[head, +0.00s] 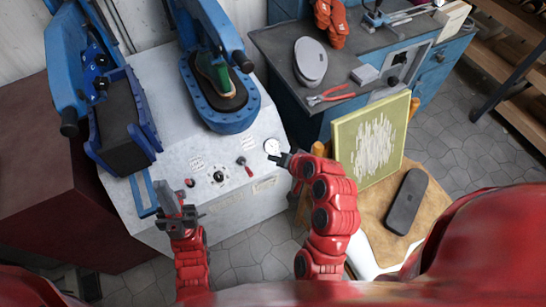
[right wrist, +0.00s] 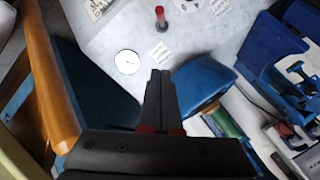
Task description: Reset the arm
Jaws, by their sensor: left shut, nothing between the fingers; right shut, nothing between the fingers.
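My left arm comes up from the bottom left in the head view, and its gripper (head: 177,212) is in front of the white machine's panel, shut and empty. My right arm, red with black joints, bends up at the centre. Its gripper (head: 286,159) is close to the round gauge at the panel's right corner. In the right wrist view the right gripper's dark fingers (right wrist: 160,78) are together with nothing between them. Whether the fingers touch the machine cannot be told.
The white machine (head: 262,112) carries two blue presses; a green item (head: 222,75) sits in the right press (head: 219,119). A workbench holds grey soles (head: 311,61) and red pliers (head: 330,95). A green-framed board (head: 371,137) and a dark sole (head: 406,202) are close to my right arm.

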